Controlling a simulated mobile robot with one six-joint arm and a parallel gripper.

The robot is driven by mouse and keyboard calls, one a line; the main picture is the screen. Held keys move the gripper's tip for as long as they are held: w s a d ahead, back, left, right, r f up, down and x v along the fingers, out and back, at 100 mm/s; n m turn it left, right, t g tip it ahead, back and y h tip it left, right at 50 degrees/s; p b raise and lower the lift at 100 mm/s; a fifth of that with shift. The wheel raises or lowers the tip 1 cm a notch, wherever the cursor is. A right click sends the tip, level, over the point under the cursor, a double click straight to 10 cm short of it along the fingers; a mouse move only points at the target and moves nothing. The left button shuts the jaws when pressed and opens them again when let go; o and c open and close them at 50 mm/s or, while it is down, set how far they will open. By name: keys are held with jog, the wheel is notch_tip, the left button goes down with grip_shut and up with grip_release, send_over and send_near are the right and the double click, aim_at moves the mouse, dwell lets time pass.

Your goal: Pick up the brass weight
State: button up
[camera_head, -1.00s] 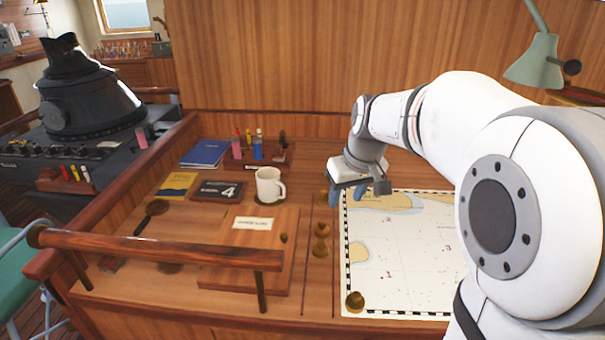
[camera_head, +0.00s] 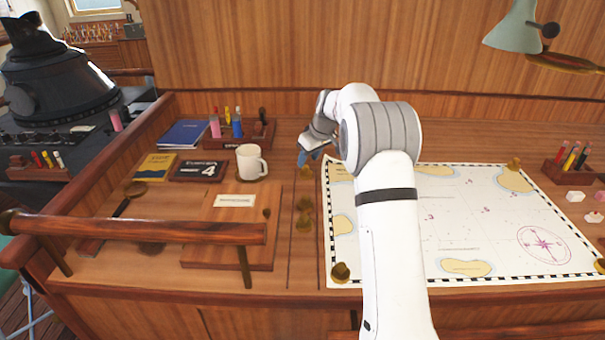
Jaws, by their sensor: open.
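Several brass weights show in the head view. Others sit at the chart's near left corner (camera_head: 340,272), far right corner (camera_head: 513,164) and right edge (camera_head: 600,265). A small brass shape (camera_head: 306,173), likely another weight, is just below my gripper. My gripper (camera_head: 309,158) points down with blue fingertips near the chart's far left corner. It is open, small and partly hidden by my arm; I see nothing held.
The white chart (camera_head: 470,215) covers the right of the desk, partly behind my arm. A white mug (camera_head: 250,162) stands left of my gripper, with a pen rack (camera_head: 262,132) behind it. A wooden rail (camera_head: 150,230) crosses the front left. A lamp (camera_head: 515,28) hangs at upper right.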

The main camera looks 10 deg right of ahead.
aim_at(306, 166)
jog(key=p+x, duration=0.1)
jog(key=x, duration=0.4)
jog(key=shift+d, duration=0.1)
jog(key=shift+r, duration=0.1)
jog(key=c, duration=0.8)
